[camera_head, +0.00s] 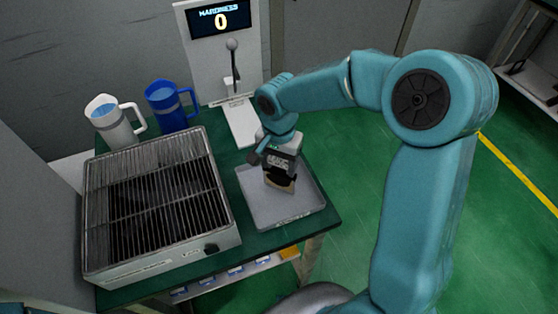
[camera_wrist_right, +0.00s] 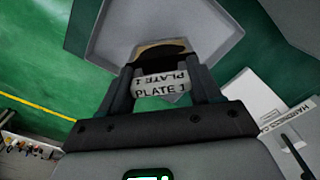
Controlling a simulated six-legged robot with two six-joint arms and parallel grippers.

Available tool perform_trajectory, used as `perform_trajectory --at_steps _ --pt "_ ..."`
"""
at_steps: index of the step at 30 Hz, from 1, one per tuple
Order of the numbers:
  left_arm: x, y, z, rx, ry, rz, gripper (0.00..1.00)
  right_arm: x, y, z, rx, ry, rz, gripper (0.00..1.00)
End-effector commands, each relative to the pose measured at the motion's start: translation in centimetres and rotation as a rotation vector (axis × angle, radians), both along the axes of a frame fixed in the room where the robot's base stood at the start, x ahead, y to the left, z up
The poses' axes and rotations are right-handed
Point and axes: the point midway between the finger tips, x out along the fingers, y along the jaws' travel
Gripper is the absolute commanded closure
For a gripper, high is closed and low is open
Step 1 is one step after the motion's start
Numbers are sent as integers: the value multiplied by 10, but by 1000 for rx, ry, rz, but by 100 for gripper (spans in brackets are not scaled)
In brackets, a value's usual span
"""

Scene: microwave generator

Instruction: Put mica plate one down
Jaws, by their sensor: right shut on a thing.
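My right gripper (camera_head: 281,165) is over the shallow grey tray (camera_head: 285,215) on the green table, pointing down. It is shut on mica plate one (camera_head: 279,181), a tan piece with a dark patch. In the right wrist view the plate (camera_wrist_right: 157,46) stands out past the fingers (camera_wrist_right: 163,82), and a light part between them reads "PLATE 1". The tray (camera_wrist_right: 108,38) lies behind the plate there. I cannot tell whether the plate's lower edge touches the tray. My left gripper is not in view.
A grill-topped heater (camera_head: 155,205) stands left of the tray. A white jug (camera_head: 112,122) and a blue jug (camera_head: 170,105) stand behind it. The hardness tester (camera_head: 222,60) shows 0 at the back. The tray is otherwise empty.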

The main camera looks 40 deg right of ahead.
Motion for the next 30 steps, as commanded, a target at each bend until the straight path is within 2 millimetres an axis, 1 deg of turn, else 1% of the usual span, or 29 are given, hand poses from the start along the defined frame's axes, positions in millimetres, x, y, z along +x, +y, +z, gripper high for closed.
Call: perform_trajectory --at_steps 6,13,14,15,16,25,28,29,30 --pt "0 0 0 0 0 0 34 0 0 0 -1 -1 0 100" --pt "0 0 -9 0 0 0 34 0 0 -8 -1 -1 0 100" --pt "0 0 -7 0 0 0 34 0 0 -6 0 0 0 30" --pt "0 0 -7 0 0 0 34 0 0 -6 0 0 0 17" --pt "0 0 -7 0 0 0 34 0 0 -6 0 0 0 11" --pt "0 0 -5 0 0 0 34 0 0 -4 -1 1 0 11" --pt "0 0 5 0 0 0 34 0 0 6 0 0 0 11" --pt "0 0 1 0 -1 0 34 0 0 7 -1 -3 0 11" --pt "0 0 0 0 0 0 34 1 0 14 -2 -5 0 11"
